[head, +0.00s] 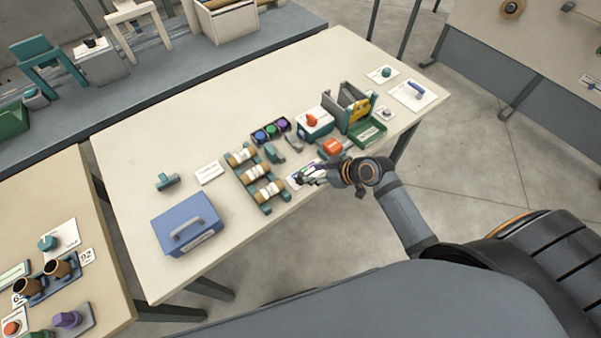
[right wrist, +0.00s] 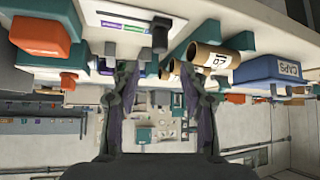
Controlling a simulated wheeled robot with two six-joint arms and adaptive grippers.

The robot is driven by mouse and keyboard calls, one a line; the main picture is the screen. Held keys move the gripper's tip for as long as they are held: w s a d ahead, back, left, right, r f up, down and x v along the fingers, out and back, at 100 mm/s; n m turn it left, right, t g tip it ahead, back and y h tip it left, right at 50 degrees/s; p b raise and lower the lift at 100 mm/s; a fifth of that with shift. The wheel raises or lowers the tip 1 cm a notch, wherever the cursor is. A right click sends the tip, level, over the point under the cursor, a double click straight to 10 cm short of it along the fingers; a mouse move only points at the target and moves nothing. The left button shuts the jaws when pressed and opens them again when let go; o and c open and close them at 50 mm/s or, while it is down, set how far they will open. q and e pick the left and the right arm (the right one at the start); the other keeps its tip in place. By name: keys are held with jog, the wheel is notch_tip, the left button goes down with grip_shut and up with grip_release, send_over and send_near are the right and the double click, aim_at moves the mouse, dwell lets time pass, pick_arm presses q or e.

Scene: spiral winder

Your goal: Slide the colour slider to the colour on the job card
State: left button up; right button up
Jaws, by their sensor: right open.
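My right gripper (head: 305,177) reaches in from the right, low over the front edge of the cream table. In the right wrist view the right gripper (right wrist: 158,75) has its two fingers wide apart with nothing between them. A pale slider plate (right wrist: 118,20) with purple and green strips and a dark upright knob (right wrist: 160,34) stands just beyond the fingertips, apart from them. In the head view the gripper partly covers this plate (head: 293,184). A white card (head: 209,172) lies left of the rolls; I cannot read it or tell whether it is the job card. My left gripper is not in view.
A teal rack of cardboard rolls (head: 263,190) stands close left of the gripper. An orange-red block (head: 331,146) is close behind it. A blue case (head: 187,224) sits at the front left.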

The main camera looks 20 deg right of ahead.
aim_at(301, 174)
jog(key=p+x, duration=0.1)
jog(key=x, duration=0.7)
jog(key=shift+w, duration=0.1)
grip_shut()
